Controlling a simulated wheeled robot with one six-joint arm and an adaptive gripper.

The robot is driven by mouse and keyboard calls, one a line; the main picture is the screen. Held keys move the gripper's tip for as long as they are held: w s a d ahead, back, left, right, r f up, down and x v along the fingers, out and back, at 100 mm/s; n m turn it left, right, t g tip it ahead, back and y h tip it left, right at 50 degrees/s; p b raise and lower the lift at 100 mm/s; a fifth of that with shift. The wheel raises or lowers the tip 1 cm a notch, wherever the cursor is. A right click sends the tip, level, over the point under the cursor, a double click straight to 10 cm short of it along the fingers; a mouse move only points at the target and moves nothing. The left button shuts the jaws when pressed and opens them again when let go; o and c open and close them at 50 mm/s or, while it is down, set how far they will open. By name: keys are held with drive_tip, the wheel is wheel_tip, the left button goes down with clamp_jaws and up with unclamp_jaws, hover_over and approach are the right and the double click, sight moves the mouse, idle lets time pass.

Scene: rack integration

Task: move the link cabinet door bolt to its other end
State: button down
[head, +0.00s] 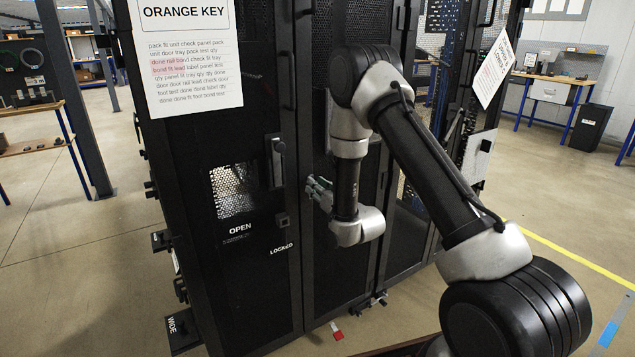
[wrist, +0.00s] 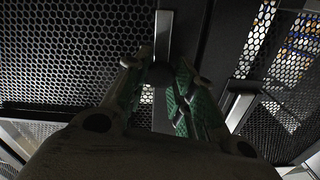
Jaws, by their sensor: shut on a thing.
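A tall black cabinet with mesh doors (head: 340,275) fills the middle of the head view. My gripper (head: 318,188) reaches in from the right and is at the front of this cabinet. In the wrist view, the two green-padded fingers of my gripper (wrist: 158,72) are shut on the dark round knob (wrist: 160,76) of the bolt. A grey upright bar (wrist: 163,35) shows behind and above the knob. In the head view my gripper and arm hide the bolt, so I cannot tell which end it is at.
The left cabinet face carries a sheet reading ORANGE KEY (head: 187,55), OPEN and LOCKED labels, and a handle (head: 277,160). Another sheet (head: 494,70) hangs at the right. A small red-and-white item (head: 337,331) lies low near the cabinet foot. Workbenches (head: 560,85) stand far back.

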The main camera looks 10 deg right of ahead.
drive_tip(key=c, duration=1.2)
unclamp_jaws()
drive_tip(key=shift+f, duration=0.25)
drive_tip(key=shift+s, duration=0.1)
drive_tip(key=v, duration=1.2)
drive_tip(key=shift+r, duration=0.2)
drive_tip(key=shift+d, duration=0.1)
